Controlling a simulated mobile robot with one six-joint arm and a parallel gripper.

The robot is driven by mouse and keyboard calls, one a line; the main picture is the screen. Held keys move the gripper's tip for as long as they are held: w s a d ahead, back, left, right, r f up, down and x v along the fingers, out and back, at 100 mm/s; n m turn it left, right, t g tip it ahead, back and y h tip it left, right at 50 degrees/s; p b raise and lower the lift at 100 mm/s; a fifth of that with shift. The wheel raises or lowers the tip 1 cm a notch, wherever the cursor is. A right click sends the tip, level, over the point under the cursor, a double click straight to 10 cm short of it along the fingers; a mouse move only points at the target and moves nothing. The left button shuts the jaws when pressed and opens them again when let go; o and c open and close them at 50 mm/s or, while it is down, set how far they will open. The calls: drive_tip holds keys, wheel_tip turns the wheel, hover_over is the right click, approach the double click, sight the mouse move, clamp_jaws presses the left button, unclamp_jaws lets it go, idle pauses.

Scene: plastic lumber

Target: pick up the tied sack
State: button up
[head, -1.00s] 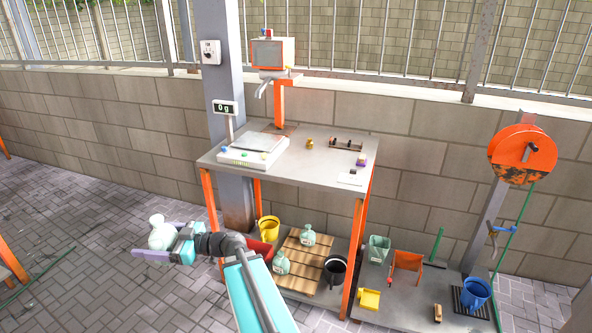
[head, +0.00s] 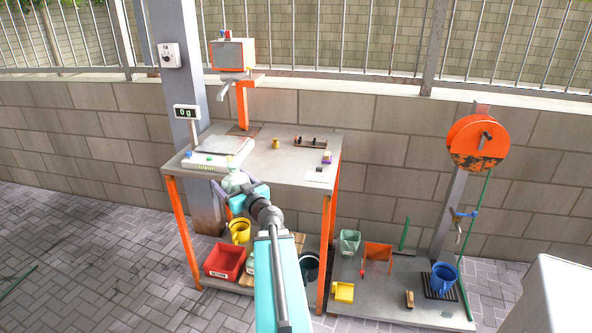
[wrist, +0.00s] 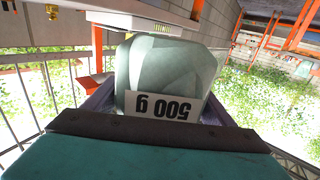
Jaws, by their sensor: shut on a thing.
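The tied sack (head: 234,180) is pale green and is held in my gripper (head: 236,186), in front of the front left edge of the grey bench (head: 290,171). In the wrist view the sack (wrist: 165,70) fills the middle between purple fingers (wrist: 98,100), and its label reads "500 g", upside down. My gripper is shut on it. The sack's tied top is hard to make out. A second pale sack (head: 249,266) on the lower shelf is mostly hidden behind my arm.
A scale (head: 214,160) with a "0 g" display (head: 187,112) stands on the bench's left side. A red bin (head: 225,263), a yellow bucket (head: 239,230) and a dark bucket (head: 309,266) are below. The bench's middle top is mostly clear.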

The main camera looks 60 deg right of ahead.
drive_tip(key=s+d+r+m+g+h, duration=0.3)
drive_tip(key=s+d+m+g+h, duration=0.2)
drive_tip(key=s+d, duration=0.9)
drive_tip(key=shift+s+d+m+h, duration=0.4)
drive_tip(key=shift+s+h, duration=0.15)
drive_tip(key=shift+h, duration=0.35)
drive_tip(key=b, duration=0.2)
hover_over(291, 172)
drive_tip(key=shift+s+a+f, duration=0.1)
drive_tip(key=shift+a+f, duration=0.1)
drive_tip(key=shift+f, duration=0.5)
drive_tip(key=shift+w+d+f+b, duration=0.15)
drive_tip(key=shift+f+b, duration=0.5)
drive_tip(key=shift+f, duration=0.25)
drive_tip(key=shift+w+d+f+b, duration=0.1)
drive_tip(key=shift+d+f+b, duration=0.05)
drive_tip(key=shift+f+b, duration=0.65)
drive_tip(key=shift+f, duration=0.2)
